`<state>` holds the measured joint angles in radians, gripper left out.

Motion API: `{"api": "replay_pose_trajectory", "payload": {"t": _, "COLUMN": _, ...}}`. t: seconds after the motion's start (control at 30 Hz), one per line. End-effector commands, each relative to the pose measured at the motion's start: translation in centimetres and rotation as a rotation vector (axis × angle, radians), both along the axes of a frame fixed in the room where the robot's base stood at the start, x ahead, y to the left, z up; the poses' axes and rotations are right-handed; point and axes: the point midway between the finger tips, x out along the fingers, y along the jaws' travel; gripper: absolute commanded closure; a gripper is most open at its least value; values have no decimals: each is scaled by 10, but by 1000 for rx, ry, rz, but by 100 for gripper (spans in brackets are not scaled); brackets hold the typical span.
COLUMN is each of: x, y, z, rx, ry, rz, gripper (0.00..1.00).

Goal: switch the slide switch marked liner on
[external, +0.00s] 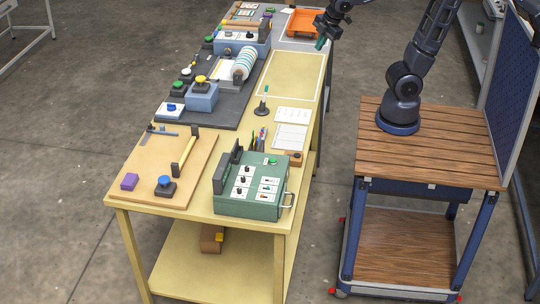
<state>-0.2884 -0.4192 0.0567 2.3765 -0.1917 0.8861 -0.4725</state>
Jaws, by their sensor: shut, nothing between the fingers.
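My gripper (321,42) hangs at the top of the external view, over the far right part of the table, near the orange tray. Its fingers are shut and hold nothing. A green control box (252,200) stands at the near end of the table, with small dark switches and white label cards on its top. A blue-grey box (236,48) farther back also carries controls and white labels. The label text is too small to read, so I cannot tell which control is marked liner or how it is set. My gripper is apart from both boxes.
A blue box with a yellow knob (201,95) and several push buttons stand at left. The orange tray (301,22) is at the back. The yellow mat (292,75) is mostly clear.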

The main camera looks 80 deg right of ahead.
Motion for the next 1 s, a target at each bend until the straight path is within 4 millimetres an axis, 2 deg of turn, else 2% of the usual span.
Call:
{"api": "replay_pose_trajectory", "payload": {"t": 0.03, "x": 8, "y": 13, "z": -3, "rx": -26, "ry": 8, "rz": 67, "gripper": 100}}
{"api": "replay_pose_trajectory", "payload": {"t": 0.2, "x": 30, "y": 52, "z": -12, "rx": -116, "ry": 24, "rz": 290, "gripper": 100}}
{"api": "replay_pose_trajectory", "payload": {"t": 0.5, "x": 57, "y": 132, "z": -35, "rx": -268, "ry": 47, "rz": 692, "gripper": 100}}
{"api": "replay_pose_trajectory", "payload": {"t": 0.77, "x": 66, "y": 211, "z": -64, "rx": -396, "ry": 59, "rz": 1043, "gripper": 100}}
{"api": "replay_pose_trajectory", "payload": {"t": 1.0, "x": 61, "y": 287, "z": -97, "rx": -511, "ry": 64, "rz": 1371, "gripper": 100}}
